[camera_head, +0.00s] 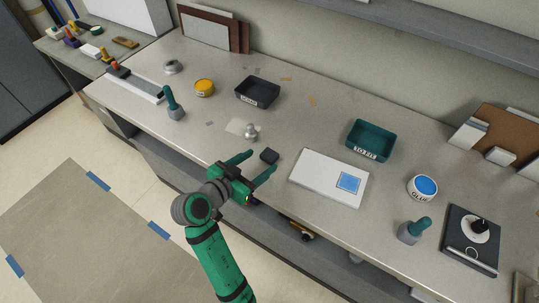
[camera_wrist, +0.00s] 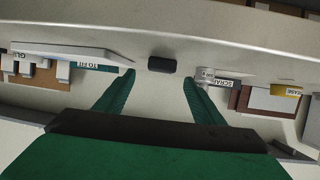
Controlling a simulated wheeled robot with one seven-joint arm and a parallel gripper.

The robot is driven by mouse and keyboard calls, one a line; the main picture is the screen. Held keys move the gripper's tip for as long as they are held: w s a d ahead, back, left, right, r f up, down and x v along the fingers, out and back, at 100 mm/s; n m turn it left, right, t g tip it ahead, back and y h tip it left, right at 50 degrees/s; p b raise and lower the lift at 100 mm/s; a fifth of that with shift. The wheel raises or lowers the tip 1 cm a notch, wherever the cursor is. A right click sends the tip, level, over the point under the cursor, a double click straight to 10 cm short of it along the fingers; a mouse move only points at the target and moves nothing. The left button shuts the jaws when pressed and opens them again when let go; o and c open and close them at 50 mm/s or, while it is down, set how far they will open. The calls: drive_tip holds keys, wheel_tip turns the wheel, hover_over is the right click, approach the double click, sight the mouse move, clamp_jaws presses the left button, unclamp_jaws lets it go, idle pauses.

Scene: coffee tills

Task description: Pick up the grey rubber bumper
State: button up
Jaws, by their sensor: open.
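The grey rubber bumper is a small dark block (camera_head: 269,156) on the bench near its front edge. In the wrist view it (camera_wrist: 161,65) lies ahead of my fingertips, near the middle between them. My gripper (camera_head: 256,161) is green, open and empty at the front edge of the bench. Its two fingers (camera_wrist: 160,77) are spread wide, one on each side of the bumper's line. The bumper looks apart from both fingers.
A small metal knob-like part (camera_head: 251,132) stands just behind the bumper. A white box with a blue square (camera_head: 328,178) lies to its right. A dark tray (camera_head: 257,92) and a teal tray (camera_head: 368,141) stand farther back. A teal-handled tool (camera_head: 172,103) stands left.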

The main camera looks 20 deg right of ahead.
sight(267, 157)
drive_tip(key=shift+x, duration=2.65)
drive_tip(key=shift+w+a+f, duration=0.15)
drive_tip(key=shift+a, duration=0.1)
drive_tip(key=c, duration=0.9)
drive_tip(key=shift+c, duration=1.3)
